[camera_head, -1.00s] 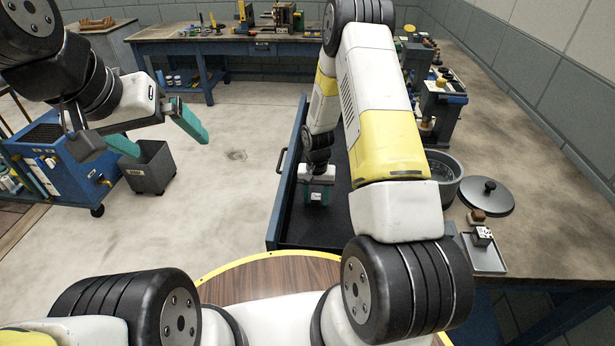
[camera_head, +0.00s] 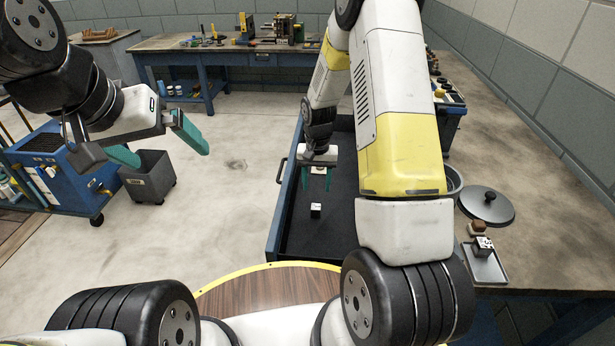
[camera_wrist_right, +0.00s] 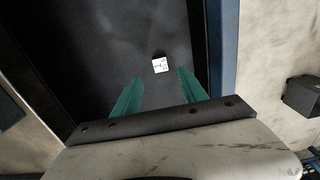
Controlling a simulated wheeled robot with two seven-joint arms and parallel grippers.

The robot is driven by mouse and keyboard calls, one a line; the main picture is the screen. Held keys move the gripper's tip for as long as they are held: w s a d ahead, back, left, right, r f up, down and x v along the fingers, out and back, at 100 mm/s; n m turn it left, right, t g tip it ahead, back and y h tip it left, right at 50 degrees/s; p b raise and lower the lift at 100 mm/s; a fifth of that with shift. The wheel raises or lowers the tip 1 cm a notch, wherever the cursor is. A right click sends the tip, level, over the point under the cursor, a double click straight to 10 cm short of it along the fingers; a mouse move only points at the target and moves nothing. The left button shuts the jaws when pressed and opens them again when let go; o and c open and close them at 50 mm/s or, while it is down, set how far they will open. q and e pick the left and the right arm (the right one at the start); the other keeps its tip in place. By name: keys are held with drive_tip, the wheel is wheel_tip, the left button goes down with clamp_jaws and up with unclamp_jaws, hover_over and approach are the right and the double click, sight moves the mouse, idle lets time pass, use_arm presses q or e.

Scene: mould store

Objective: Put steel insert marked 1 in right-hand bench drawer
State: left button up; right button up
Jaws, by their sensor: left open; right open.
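A small block with a white marked top, the steel insert (camera_head: 316,209), lies on the dark floor of the open bench drawer (camera_head: 274,232). It also shows in the right wrist view (camera_wrist_right: 160,65), beyond the fingertips; its mark is too small to read. My right gripper (camera_head: 317,185) is open and empty, above the drawer and apart from the insert. Its green fingers also show in the right wrist view (camera_wrist_right: 160,78). My left gripper (camera_head: 170,158) is open and empty, high over the floor at the left. Another marked block (camera_head: 483,245) stands on a small tray (camera_head: 490,268) on the bench.
The bench top (camera_head: 540,200) carries a round lid (camera_head: 486,206), a brown-topped piece (camera_head: 478,228) and a pot partly behind my right arm. A grey bin (camera_head: 148,178) and a blue cart (camera_head: 65,178) stand at the left. The floor left of the drawer is clear.

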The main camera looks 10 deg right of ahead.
drive_tip(key=s+r+n+t+y, duration=0.15)
drive_tip(key=s+r, duration=0.25)
drive_tip(key=r, duration=0.7)
drive_tip(key=s+r+t+h, duration=0.15)
drive_tip(key=s+r, duration=0.25)
drive_tip(key=r, duration=0.8)
drive_tip(key=s+a+r+n+t+y, duration=0.1)
drive_tip(key=s+r, duration=0.3)
drive_tip(key=s, duration=0.4)
drive_tip(key=s+r+n+t+y, duration=0.1)
drive_tip(key=s+r+t, duration=0.1)
drive_tip(key=s+r, duration=0.3)
drive_tip(key=s, duration=0.3)
drive_tip(key=shift+s+a+r, duration=0.2)
drive_tip(key=shift+s+a, duration=0.05)
drive_tip(key=shift+a, duration=0.15)
